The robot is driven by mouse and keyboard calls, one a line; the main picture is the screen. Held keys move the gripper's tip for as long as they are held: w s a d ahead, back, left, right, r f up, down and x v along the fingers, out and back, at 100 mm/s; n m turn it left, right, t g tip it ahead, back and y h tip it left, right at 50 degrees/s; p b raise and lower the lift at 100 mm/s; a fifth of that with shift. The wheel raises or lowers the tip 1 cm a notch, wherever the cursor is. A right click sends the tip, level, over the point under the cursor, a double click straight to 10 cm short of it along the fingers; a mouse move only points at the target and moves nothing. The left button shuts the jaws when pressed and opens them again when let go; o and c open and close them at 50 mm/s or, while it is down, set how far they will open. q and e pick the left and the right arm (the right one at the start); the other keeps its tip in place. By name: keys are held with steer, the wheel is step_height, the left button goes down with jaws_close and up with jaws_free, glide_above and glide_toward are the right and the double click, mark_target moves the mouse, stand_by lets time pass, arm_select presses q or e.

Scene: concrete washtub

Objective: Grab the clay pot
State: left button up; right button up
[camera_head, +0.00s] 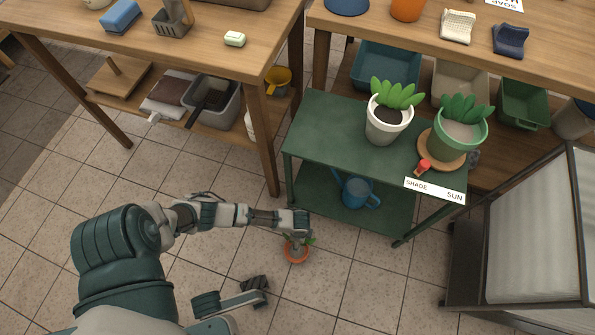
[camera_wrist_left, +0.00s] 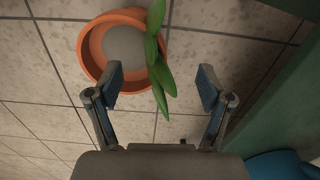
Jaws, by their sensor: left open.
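The clay pot (camera_head: 297,257) is orange, holds grey soil and a green-leaved plant, and stands on the tiled floor left of the green cart. In the left wrist view the clay pot (camera_wrist_left: 86,55) is at the upper left, beyond the fingertips. Its leaves (camera_wrist_left: 160,72) hang to the right, in line with the gap between the fingers. My left gripper (camera_head: 298,232) is over the pot's far side and hides part of it and its plant. In the wrist view my left gripper (camera_wrist_left: 161,80) is open, with nothing between its pads but the view of leaves and floor.
A green cart (camera_head: 325,130) stands right of the pot, carrying a white pot (camera_head: 385,132), a green pot (camera_head: 457,146) on a saucer and a SHADE/SUN sign (camera_head: 434,190). A blue watering can (camera_head: 357,193) is on its lower shelf. A wooden table (camera_head: 200,60) stands behind left.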

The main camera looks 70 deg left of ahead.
arm_select(q)
steer(key=shift+f, duration=0.15)
jaws_close()
stand_by(0.4)
steer(key=shift+r, duration=0.2)
